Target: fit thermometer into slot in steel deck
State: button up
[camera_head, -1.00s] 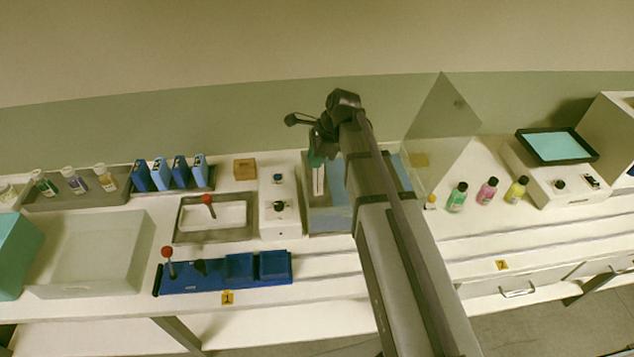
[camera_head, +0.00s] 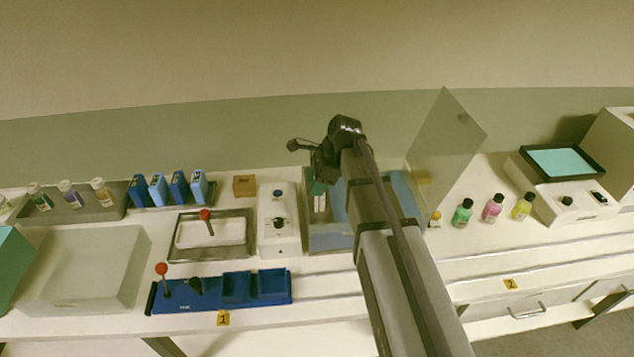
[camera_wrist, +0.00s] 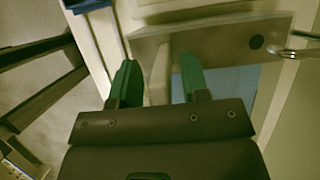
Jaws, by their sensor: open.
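My gripper (camera_head: 318,188) is over the back left of a bath with a blue inside (camera_head: 332,238), partly hidden by my arm. In the wrist view, its green fingers (camera_wrist: 158,82) are apart. A pale upright strip (camera_wrist: 158,75) shows between them; I cannot tell whether it is the thermometer or whether they touch it. A grey steel plate (camera_wrist: 225,40) with a dark round hole lies beyond the fingertips, probably the steel deck. A shiny metal piece (camera_wrist: 298,50) is at its right end. I cannot make out the slot.
Left of the bath is a white device with knobs (camera_head: 279,225). A steel tray (camera_head: 178,253) and a blue rack (camera_head: 205,300), each with a red-topped stick, stand further left. A clear tilted panel (camera_head: 447,140) and several coloured bottles (camera_head: 463,211) are to the right.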

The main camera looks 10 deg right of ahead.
jog(key=w+p+v, duration=0.1)
jog(key=p+v, duration=1.1)
jog(key=v, duration=0.1)
jog(key=s+a+f+n+h, duration=0.1)
jog(key=s+a+n+h, duration=0.1)
jog(key=s+n, duration=0.6)
jog(key=s+a+n+h, duration=0.2)
jog(key=s+n, duration=0.7)
jog(key=n, duration=0.2)
jog(key=shift+s+f+g+h+b, duration=0.15)
jog(key=shift+f+g+h+b, duration=0.15)
jog(key=shift+f, duration=0.1)
jog(key=shift+a+f, duration=0.1)
jog(key=shift+a, duration=0.05)
notch_tip(320, 180, down, 11)
jog(key=b, duration=1.1)
